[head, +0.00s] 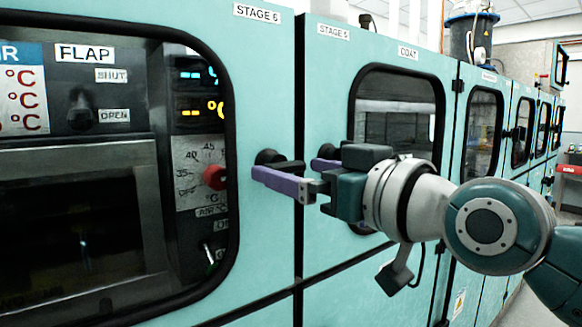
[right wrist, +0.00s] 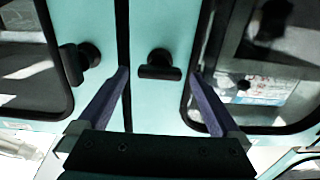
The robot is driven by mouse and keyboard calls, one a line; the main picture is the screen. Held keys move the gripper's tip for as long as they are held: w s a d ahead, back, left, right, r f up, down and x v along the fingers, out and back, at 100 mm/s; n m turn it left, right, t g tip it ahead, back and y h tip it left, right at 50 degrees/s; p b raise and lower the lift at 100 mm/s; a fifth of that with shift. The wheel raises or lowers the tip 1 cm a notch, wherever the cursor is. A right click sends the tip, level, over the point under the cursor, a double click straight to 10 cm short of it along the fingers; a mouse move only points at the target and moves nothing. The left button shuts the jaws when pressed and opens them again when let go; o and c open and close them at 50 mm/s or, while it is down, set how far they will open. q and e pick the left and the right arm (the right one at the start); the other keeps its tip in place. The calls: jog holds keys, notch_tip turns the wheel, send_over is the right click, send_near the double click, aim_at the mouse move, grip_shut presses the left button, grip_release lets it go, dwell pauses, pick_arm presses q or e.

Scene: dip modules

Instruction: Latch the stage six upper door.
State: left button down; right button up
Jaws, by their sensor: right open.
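The stage six upper door (head: 270,80) is pale turquoise with a black-rimmed window and a "STAGE 6" label in the head view. It looks closed or nearly so at the narrow seam. Its black latch handle (head: 268,157) has a short bar lying roughly horizontal. My right gripper (head: 286,168) is open, its purple fingers on either side of this handle. In the right wrist view the handle (right wrist: 159,71) sits between the fingertips (right wrist: 160,75), with visible gaps and no clear contact. My left gripper is not in view.
The stage five door (head: 330,85) stands right of the seam. Its black handle (head: 328,151) is partly hidden by my far finger; in the right wrist view its bar (right wrist: 70,64) is upright. More doors run back to the right. A red knob (head: 214,177) shows through the stage six window.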

jog(key=shift+x, duration=0.8)
jog(key=c, duration=1.3)
